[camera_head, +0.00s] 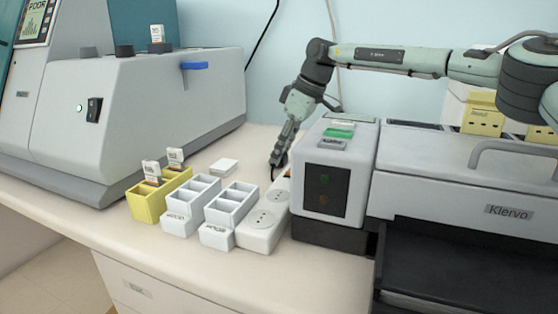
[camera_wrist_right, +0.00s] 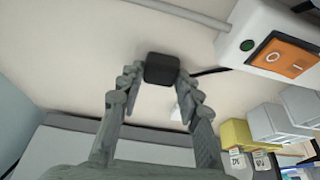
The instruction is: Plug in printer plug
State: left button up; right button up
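My right gripper (camera_head: 277,160) points down at the back of the bench, behind the power strip and left of the printer. In the right wrist view the black printer plug (camera_wrist_right: 162,68) sits between the fingertips (camera_wrist_right: 158,78), which appear closed on its sides. A dark cable runs from near the plug to the right. The white power strip (camera_head: 264,218) lies on the bench with round sockets facing up. Its end with an orange switch (camera_wrist_right: 285,56) and a green light shows in the right wrist view, apart from the plug. My left gripper is out of view.
A white and yellow set of slide holders (camera_head: 146,204) stands left of the strip. The printer (camera_head: 336,150), a grey box with a dark front panel, stands close on its right. A large grey machine (camera_head: 150,110) is at left. The front bench is clear.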

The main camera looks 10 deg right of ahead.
jog(key=c, duration=0.4)
jog(key=shift+o, duration=0.2)
jog(key=shift+r, duration=0.15)
jog(key=shift+r, duration=0.6)
jog(key=r, duration=0.3)
jog(key=shift+a+b, duration=0.3)
jog(key=shift+b, duration=0.1)
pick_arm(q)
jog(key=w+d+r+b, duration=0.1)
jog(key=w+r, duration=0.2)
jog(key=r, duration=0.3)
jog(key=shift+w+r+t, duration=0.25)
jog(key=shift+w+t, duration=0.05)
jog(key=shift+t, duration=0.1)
pick_arm(e)
jog(key=s+a+r, duration=0.2)
jog(key=a+r, duration=0.4)
jog(key=a, duration=0.5)
jog(key=shift+s+r, duration=0.2)
jog(key=shift+r, duration=0.1)
